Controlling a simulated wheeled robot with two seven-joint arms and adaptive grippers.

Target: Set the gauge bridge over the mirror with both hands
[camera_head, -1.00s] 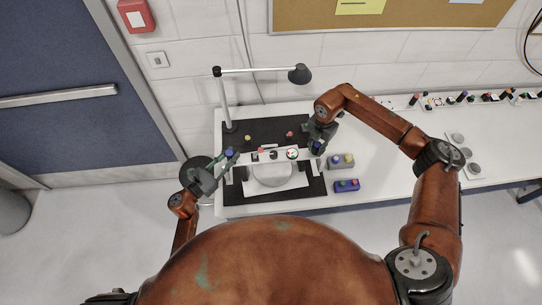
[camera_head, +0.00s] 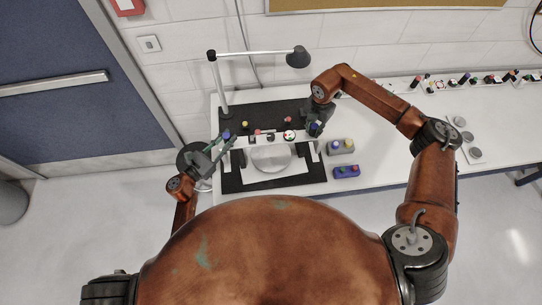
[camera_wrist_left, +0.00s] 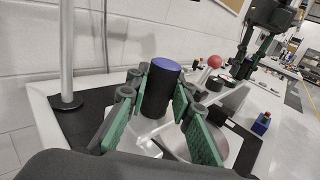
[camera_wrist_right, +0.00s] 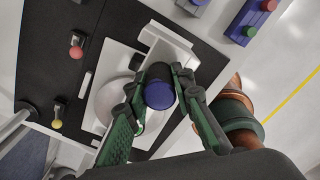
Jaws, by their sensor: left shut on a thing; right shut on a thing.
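The gauge bridge (camera_head: 270,137) is a white bar with a round dial and a dark knob at each end. It spans left to right at the far side of the round grey mirror (camera_head: 270,158), which lies on a white plate on a black mat (camera_head: 232,185). My left gripper (camera_head: 226,141) is shut on the left knob (camera_wrist_left: 162,85), which has a blue-violet top. My right gripper (camera_head: 314,129) is shut on the right knob (camera_wrist_right: 160,90). The mirror also shows partly behind the right gripper (camera_wrist_right: 110,98). I cannot tell whether the bridge's feet touch the mat.
A lamp (camera_head: 298,58) on a post stands at the back left. A grey block (camera_head: 341,146) and a blue block (camera_head: 346,171) with coloured knobs stand right of the mat. Small red and yellow knobs (camera_wrist_right: 76,51) stand on the mat's far part.

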